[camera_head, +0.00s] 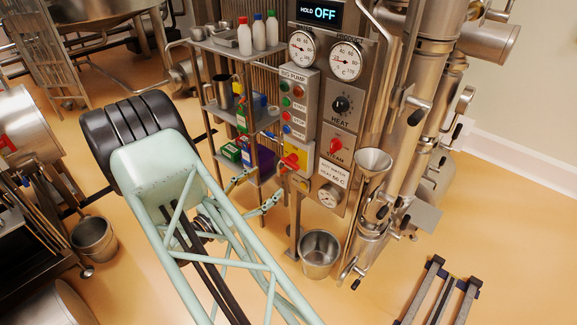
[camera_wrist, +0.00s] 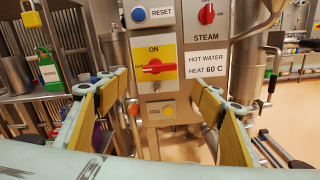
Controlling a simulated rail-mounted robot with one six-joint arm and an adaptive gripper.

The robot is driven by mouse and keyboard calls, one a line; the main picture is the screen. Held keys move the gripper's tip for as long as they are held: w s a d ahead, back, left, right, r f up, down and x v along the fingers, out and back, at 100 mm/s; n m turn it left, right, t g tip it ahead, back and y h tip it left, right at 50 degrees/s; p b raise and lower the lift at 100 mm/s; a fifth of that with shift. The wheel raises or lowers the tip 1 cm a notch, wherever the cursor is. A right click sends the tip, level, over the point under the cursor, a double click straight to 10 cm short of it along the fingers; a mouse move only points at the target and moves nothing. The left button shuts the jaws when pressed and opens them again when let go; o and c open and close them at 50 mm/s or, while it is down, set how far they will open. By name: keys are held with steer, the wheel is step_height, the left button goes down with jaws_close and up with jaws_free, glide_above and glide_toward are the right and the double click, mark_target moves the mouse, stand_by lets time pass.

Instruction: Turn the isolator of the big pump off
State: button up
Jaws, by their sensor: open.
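The big pump isolator is a red rotary handle (camera_wrist: 153,67) on a yellow plate marked ON at its top. In the head view the isolator (camera_head: 290,162) is on the lower part of the BIG PUMP panel (camera_head: 298,85). My gripper (camera_wrist: 163,80) is open and empty, its yellow-padded fingers spread left and right of the isolator in the wrist view, apart from the handle. In the head view its fingers (camera_head: 257,191) show just below and left of the isolator, partly hidden by my arm.
A JOG button (camera_wrist: 168,110) is below the isolator and a blue RESET button (camera_wrist: 138,14) above. The red STEAM knob (camera_head: 335,146) and hot water sign (camera_head: 333,172) are to the right. A bottle shelf (camera_head: 240,125) stands left; a funnel (camera_head: 373,162) and bucket (camera_head: 319,255) are nearby.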

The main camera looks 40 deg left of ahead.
mark_target(288, 165)
steer(key=w, duration=0.4)
steer(key=w+b, duration=0.1)
steer(key=w, duration=0.8)
steer(key=shift+d+b, duration=0.3)
steer(key=shift+b, duration=0.1)
steer(key=shift+c, duration=0.3)
steer(key=c, duration=0.8)
